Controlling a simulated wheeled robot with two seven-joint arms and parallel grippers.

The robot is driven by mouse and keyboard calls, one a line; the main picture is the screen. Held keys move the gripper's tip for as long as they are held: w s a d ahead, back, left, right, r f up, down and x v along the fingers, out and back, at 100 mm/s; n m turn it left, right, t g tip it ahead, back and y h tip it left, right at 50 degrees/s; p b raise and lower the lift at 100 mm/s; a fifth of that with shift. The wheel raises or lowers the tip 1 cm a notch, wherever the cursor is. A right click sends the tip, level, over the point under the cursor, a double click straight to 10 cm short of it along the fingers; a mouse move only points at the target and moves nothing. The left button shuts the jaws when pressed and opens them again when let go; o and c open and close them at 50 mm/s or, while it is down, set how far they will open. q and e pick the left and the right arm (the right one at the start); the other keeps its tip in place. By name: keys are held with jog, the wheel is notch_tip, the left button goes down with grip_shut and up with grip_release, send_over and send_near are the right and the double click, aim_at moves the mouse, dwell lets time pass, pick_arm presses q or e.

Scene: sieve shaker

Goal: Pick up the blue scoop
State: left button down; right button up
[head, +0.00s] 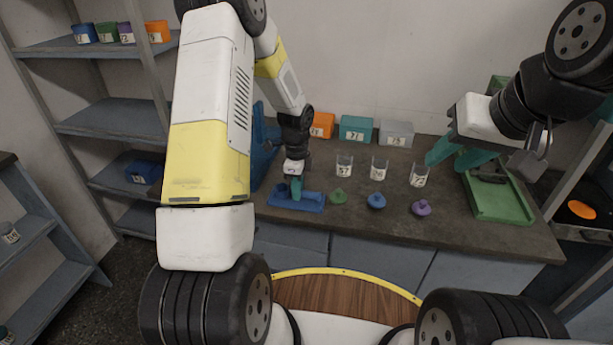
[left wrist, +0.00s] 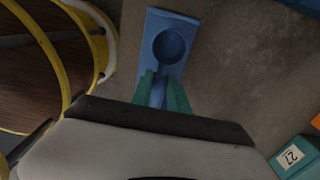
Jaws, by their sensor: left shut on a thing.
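The blue scoop (left wrist: 168,48) lies on a blue holder (left wrist: 178,18) in the left wrist view, its round bowl pointing away from my wrist. My left gripper (left wrist: 163,88) has its teal fingers shut on the scoop's handle, one on each side. In the head view my left gripper (head: 296,188) points down at the blue holder (head: 308,203) on the left part of the bench; the scoop is hard to tell from the holder there. I cannot tell whether the scoop is lifted clear of it. My right gripper (head: 460,160) is open and empty above the right side of the bench.
Green (head: 338,198), blue (head: 376,202) and purple (head: 421,209) small knobbed pieces lie in front of three clear labelled cups (head: 379,170). Orange, teal (head: 357,129) and grey bins line the wall. A green tray (head: 500,205) sits right. A blue stand (head: 262,150) is behind my left arm.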

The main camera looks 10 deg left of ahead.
pick_arm(q)
notch_tip(320, 180, up, 3)
jog(key=shift+f, duration=0.2)
jog(key=s+d+r, duration=0.1)
jog(key=s+d, duration=0.3)
jog(key=s, duration=1.1)
jog(key=shift+s, duration=0.3)
